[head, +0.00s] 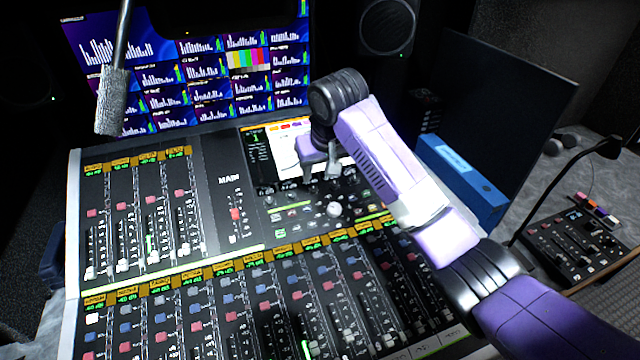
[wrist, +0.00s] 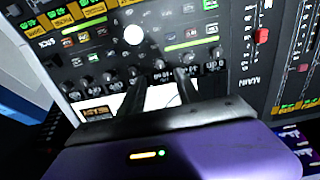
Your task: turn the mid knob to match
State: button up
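The mixing console (head: 222,190) carries a row of small dark knobs just below its lit screen (head: 283,148). In the wrist view the knob row (wrist: 107,78) runs across the panel, and I cannot read which one is the mid knob. My gripper (head: 320,175) is over the screen's lower edge in the head view, hiding part of the knob row. In the wrist view my gripper (wrist: 162,80) has its two dark fingers apart, with their tips at the knob row. A small knob (wrist: 159,73) shows between the tips; I cannot tell whether they touch it.
A large pale round knob (head: 334,209) sits below the small knobs. Many faders fill the front and left. A microphone (head: 112,100) hangs at upper left. A blue binder (head: 460,180) and a small controller (head: 575,245) stand at right. Monitors (head: 185,60) are behind.

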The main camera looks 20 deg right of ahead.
aim_at(314, 188)
jog(key=x, duration=0.7)
jog(key=shift+w+f, duration=0.15)
jog(key=shift+f, duration=0.15)
grip_shut()
